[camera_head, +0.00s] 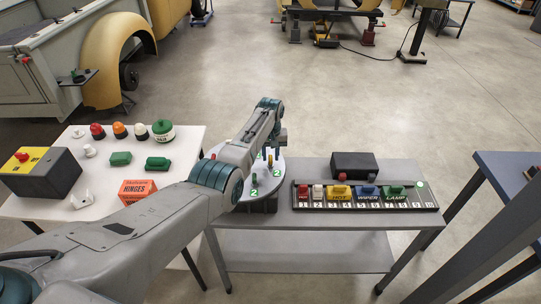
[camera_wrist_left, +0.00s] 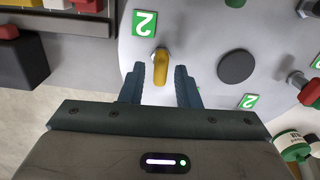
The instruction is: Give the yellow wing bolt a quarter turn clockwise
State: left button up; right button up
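The yellow wing bolt (camera_wrist_left: 160,66) stands on a round pale grey plate (camera_wrist_left: 205,28) beside a green label marked 2. Its wing points roughly up and down in the left wrist view. It also shows as a small yellow spot in the head view (camera_head: 270,161). My left gripper (camera_wrist_left: 159,88) is open, with its two fingers apart on either side of the bolt's near end. No contact between fingers and bolt shows. In the head view my left arm reaches over the plate and partly hides it. My right gripper is not in view.
Red-headed bolts (camera_wrist_left: 304,88) and a dark round cap (camera_wrist_left: 238,67) are also on the plate. A dark rail with labelled coloured blocks (camera_head: 365,196) lies right of it, with a black box (camera_head: 354,165) behind. A white table (camera_head: 105,190) with several small parts stands left.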

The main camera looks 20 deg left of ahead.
aim_at(270, 158)
pick_arm(q)
jog(key=shift+o, duration=0.2)
jog(key=shift+f, duration=0.1)
notch_tip(270, 158, up, 11)
jog(key=b, duration=0.3)
jog(key=shift+s+f, duration=0.15)
dwell(0.4)
